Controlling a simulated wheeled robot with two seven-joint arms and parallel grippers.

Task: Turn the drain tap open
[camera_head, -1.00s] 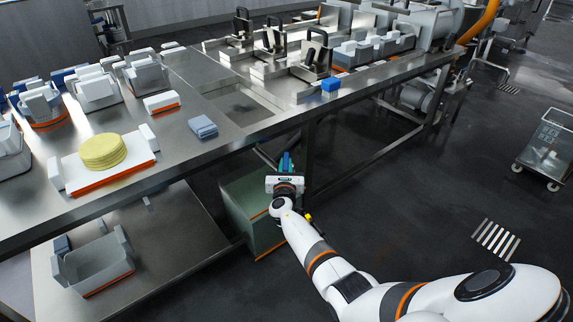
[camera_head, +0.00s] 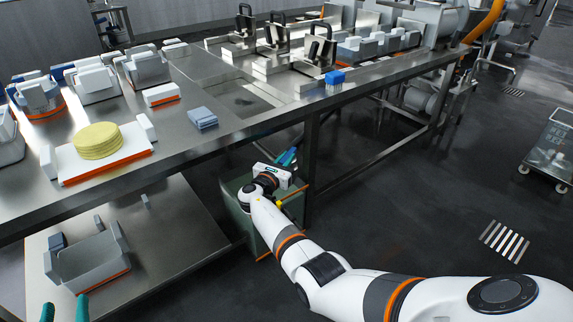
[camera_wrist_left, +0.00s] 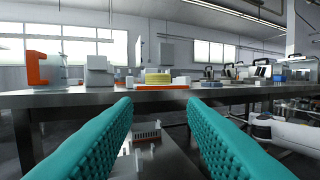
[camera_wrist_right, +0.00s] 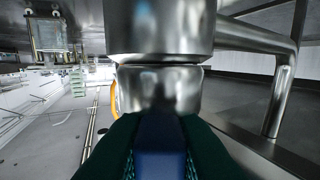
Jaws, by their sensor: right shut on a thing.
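The drain tap (camera_wrist_right: 158,88) is a shiny metal fitting that fills the upper middle of the right wrist view. Its blue handle (camera_wrist_right: 160,150) lies between the dark green fingers of my right gripper (camera_wrist_right: 158,122), which is shut on it. In the head view my right gripper (camera_head: 287,157) is below the table's front edge, by the green bin, with the tap hidden there. My left gripper (camera_wrist_left: 160,125) is open and empty, facing the table edge. Its fingertips show at the bottom left of the head view (camera_head: 64,311).
A steel table (camera_head: 215,150) carries yellow cheese (camera_head: 98,141), white moulds and presses. A green bin (camera_head: 235,192) stands below my right gripper. A grey tub (camera_head: 90,262) sits on the lower shelf.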

